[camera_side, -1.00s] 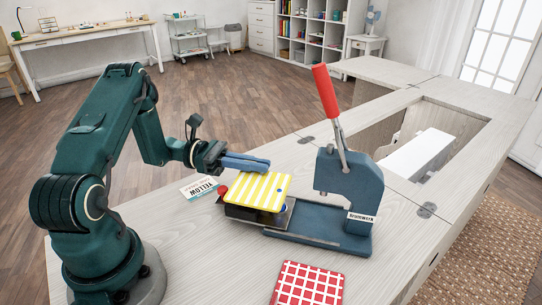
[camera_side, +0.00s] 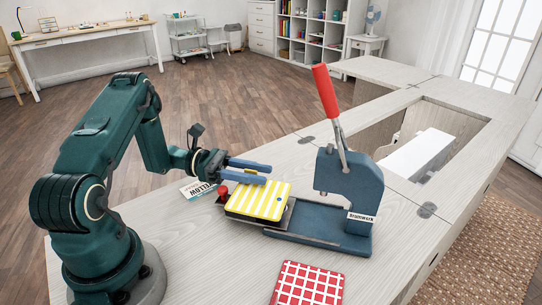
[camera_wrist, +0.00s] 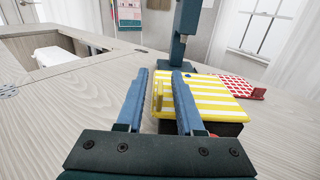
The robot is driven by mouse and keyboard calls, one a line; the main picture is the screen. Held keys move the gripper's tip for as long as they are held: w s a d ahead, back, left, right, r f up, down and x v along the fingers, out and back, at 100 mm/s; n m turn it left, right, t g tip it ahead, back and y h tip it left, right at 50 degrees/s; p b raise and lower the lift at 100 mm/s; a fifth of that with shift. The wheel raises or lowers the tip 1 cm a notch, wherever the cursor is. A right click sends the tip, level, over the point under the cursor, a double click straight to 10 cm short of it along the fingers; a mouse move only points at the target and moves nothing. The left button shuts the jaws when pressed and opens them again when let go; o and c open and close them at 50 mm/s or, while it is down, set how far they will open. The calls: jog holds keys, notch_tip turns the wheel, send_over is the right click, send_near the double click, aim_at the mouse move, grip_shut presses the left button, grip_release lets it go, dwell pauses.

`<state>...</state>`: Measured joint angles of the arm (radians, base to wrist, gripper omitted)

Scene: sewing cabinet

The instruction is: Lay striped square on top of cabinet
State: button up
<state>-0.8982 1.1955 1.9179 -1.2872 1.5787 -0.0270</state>
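The yellow-and-white striped square (camera_side: 258,201) lies on a dark low block beside the blue lever press. It is roughly flat, with a small blue dot near its right corner. It also shows in the wrist view (camera_wrist: 216,101). My gripper (camera_side: 268,174) is open at its upper left edge, its two blue fingers apart. In the wrist view, one finger overlaps the square's left part and the other is left of it; I cannot tell whether they touch it. The cabinet top (camera_side: 180,250) is pale wood grain and carries the block and press.
The press (camera_side: 345,195) with its tall red lever stands just right of the square. A red knob (camera_side: 223,191) and a printed card (camera_side: 197,189) are at its left. A red-and-white checked square (camera_side: 308,284) lies in front. An opening is at the back right.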

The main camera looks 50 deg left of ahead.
aim_at(260, 190)
jog(key=shift+v, duration=2.6)
jog(key=shift+d, duration=0.15)
jog(key=d+r+m+g, duration=0.1)
jog(key=w+r+m, duration=0.1)
jog(key=d+r+m+g, duration=0.1)
jog(key=r, duration=0.1)
jog(key=shift+w+d+g+h, duration=0.3)
jog(key=shift+w+d, duration=0.1)
jog(key=d+r+m+g, duration=0.1)
jog(key=d+r+m, duration=0.1)
jog(key=d+r+m+g, duration=0.2)
jog(key=shift+s+d+g, duration=0.15)
jog(key=shift+d+g, duration=0.15)
jog(key=s+d+r+m+g+y, duration=0.4)
jog(key=s+d+m, duration=0.1)
jog(key=d+m, duration=0.25)
jog(key=s+d+m+y, duration=0.3)
jog(key=s+m+y, duration=0.3)
jog(key=s, duration=0.2)
jog(key=a+m+t+y, duration=0.1)
jog(key=a, duration=0.1)
jog(key=a+m+t+y, duration=0.1)
jog(key=m+t+y, duration=0.1)
jog(key=a+m+t+y, duration=0.1)
jog(key=a+t+y, duration=0.1)
jog(key=shift+s+a+f+m, duration=0.25)
jog(key=shift+s+a+f, duration=0.05)
jog(key=shift+s+f, duration=0.1)
